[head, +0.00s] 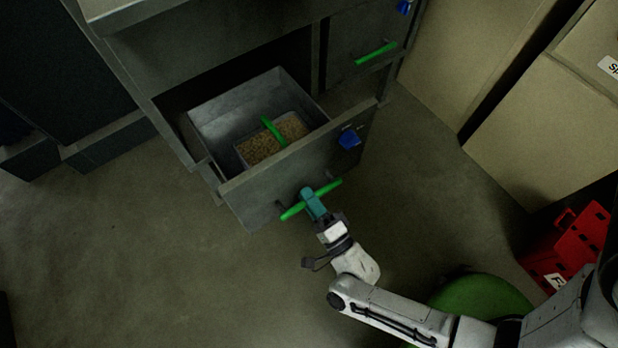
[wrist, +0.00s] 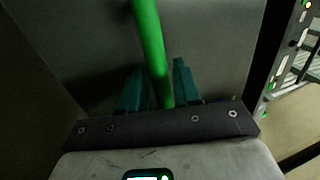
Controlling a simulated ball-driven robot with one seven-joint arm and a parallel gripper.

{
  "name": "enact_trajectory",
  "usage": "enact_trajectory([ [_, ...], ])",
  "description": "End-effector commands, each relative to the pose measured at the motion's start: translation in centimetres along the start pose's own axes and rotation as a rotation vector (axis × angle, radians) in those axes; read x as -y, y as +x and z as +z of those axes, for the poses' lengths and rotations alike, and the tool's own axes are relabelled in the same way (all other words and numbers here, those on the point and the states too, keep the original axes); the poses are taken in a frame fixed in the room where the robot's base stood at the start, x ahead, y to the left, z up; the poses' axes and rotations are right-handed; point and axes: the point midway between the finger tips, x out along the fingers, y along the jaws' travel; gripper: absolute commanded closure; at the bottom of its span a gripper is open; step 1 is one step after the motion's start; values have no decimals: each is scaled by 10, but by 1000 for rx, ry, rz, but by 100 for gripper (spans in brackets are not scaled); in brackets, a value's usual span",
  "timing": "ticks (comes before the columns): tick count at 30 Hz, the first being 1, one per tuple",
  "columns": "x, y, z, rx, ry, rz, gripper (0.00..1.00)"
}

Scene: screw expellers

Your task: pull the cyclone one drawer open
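A grey drawer (head: 262,188) stands pulled well out of the metal cabinet. Its label is not readable, so I cannot tell its name from the picture. A green bar handle (head: 328,189) crosses its front; it also shows in the wrist view (wrist: 149,40). My gripper (head: 309,196) is at the middle of this handle. In the wrist view, the teal fingers of my gripper (wrist: 156,88) lie close on both sides of the green bar and appear closed on it. A blue knob (head: 349,138) sits on the drawer front.
Inside the drawer is a bin of tan granules (head: 258,148) with a green handle (head: 273,130). A shut drawer with a green handle (head: 376,53) is to the right. A red crate (head: 575,246) stands at the right.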

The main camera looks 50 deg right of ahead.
Motion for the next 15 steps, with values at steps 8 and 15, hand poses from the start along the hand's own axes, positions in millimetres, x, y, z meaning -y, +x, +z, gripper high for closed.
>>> enact_trajectory([
  [8, 1, 1, 0, -1, 0, -2, 60],
  [15, 0, -19, 0, 1, 0, 1, 60],
])
